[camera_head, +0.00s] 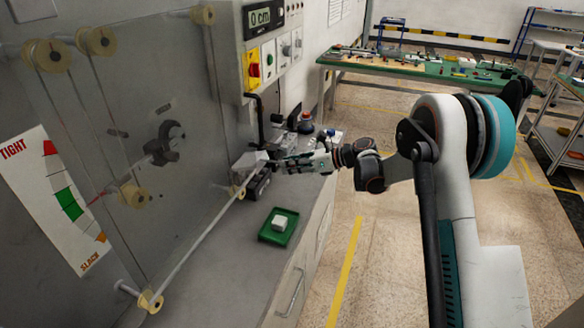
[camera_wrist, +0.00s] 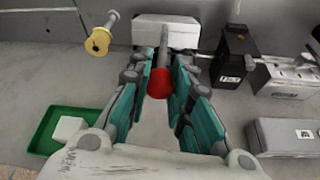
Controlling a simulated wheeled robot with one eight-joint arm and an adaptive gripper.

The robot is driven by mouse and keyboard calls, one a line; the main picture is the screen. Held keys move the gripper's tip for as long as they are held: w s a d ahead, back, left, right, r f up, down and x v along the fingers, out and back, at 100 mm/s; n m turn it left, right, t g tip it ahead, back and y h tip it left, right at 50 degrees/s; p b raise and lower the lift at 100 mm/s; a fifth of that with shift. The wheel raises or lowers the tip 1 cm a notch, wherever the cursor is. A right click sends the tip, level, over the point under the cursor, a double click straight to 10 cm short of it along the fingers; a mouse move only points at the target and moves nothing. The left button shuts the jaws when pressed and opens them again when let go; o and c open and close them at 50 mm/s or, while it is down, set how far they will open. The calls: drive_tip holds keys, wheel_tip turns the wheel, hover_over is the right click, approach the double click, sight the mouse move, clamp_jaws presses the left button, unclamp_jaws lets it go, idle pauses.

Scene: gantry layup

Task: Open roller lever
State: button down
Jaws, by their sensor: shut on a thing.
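The roller lever shows in the wrist view as a grey rod with a red knob (camera_wrist: 160,84). It runs back to a white block (camera_wrist: 165,29), the roller housing. My gripper (camera_wrist: 160,68) has its two teal-padded fingers on either side of the rod and knob and is shut on the lever. In the head view my gripper (camera_head: 281,165) is at the right side of the pale roller housing (camera_head: 250,160) on the bench. The lever itself is mostly hidden there by my fingers.
A green tray (camera_head: 264,236) with a white block (camera_head: 280,223) lies on the bench in front. A yellow roller (camera_wrist: 97,41) is left of the housing. A black box (camera_wrist: 234,54) and grey boxes stand to the right. A clear panel (camera_head: 120,120) stands left.

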drive_tip(key=w+a+r+g+h+p, duration=0.2)
drive_tip(key=a+r+h+p, duration=0.5)
drive_tip(key=r+p, duration=0.2)
drive_tip(key=shift+w+r+g+h, duration=0.3)
drive_tip(key=shift+w+r+h, duration=0.1)
drive_tip(key=shift+r, duration=0.95)
drive_tip(key=shift+a, duration=0.1)
drive_tip(key=c, duration=1.4)
unclamp_jaws()
drive_tip(key=v, duration=1.2)
